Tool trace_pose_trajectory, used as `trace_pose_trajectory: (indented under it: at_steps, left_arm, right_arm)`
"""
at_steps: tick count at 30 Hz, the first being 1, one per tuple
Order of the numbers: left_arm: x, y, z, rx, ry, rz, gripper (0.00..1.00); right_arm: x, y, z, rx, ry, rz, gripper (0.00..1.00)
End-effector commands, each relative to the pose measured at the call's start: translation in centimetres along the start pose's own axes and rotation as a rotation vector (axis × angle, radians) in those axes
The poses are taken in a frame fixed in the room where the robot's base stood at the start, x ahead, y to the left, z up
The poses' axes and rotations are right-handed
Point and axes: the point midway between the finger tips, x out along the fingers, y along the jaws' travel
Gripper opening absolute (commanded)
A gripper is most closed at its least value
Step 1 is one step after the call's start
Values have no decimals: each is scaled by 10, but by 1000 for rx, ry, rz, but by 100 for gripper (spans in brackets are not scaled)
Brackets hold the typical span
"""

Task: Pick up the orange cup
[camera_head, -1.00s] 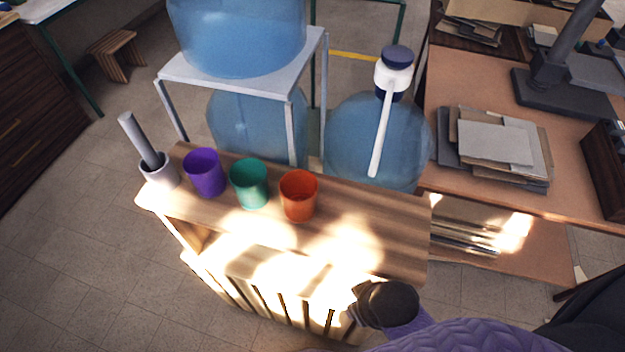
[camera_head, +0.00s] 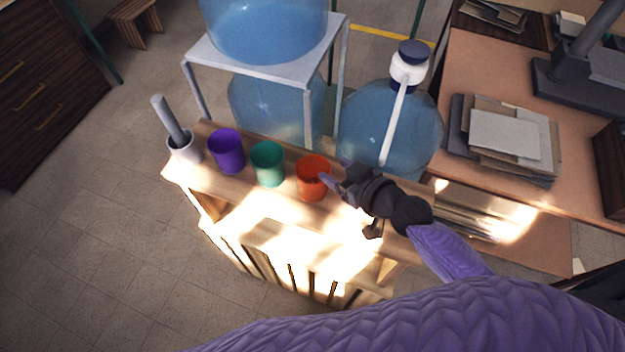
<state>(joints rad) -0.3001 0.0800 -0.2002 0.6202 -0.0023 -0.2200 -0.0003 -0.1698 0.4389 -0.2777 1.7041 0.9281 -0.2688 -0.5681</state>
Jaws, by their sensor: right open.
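The orange cup (camera_head: 311,183) stands upright on the wooden shelf top (camera_head: 240,190), at the right end of a row of cups. My right gripper (camera_head: 333,179) is open at the cup's right rim. One finger shows over or against the rim; I cannot tell whether it touches. The right arm, in a purple sleeve, comes in from the lower right and covers part of the shelf's right end. My left gripper is not in view.
A teal cup (camera_head: 267,163) stands just left of the orange one, then a purple cup (camera_head: 227,151) and a grey mortar with pestle (camera_head: 184,147). Behind the shelf stand large blue water bottles, one with a white pump (camera_head: 408,66). A desk with papers (camera_head: 503,137) is at right.

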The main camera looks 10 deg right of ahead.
Motion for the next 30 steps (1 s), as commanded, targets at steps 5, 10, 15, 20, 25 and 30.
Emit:
trace_pose_trajectory:
  at_steps: [5,10,15,20,25,30]
  left_arm:
    - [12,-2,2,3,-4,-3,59]
    - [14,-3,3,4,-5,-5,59]
    - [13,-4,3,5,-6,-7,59]
    - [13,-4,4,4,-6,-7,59]
    - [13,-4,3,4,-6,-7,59]
    - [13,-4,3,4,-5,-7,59]
  right_arm:
    - [37,4,5,2,0,-1,61]
    - [53,4,4,0,-2,-1,61]
    - [53,4,3,-1,-2,-1,61]
    - [53,4,3,0,-2,-1,27]
    - [52,4,3,0,-2,-1,0]
    - [52,4,3,0,-2,-1,0]
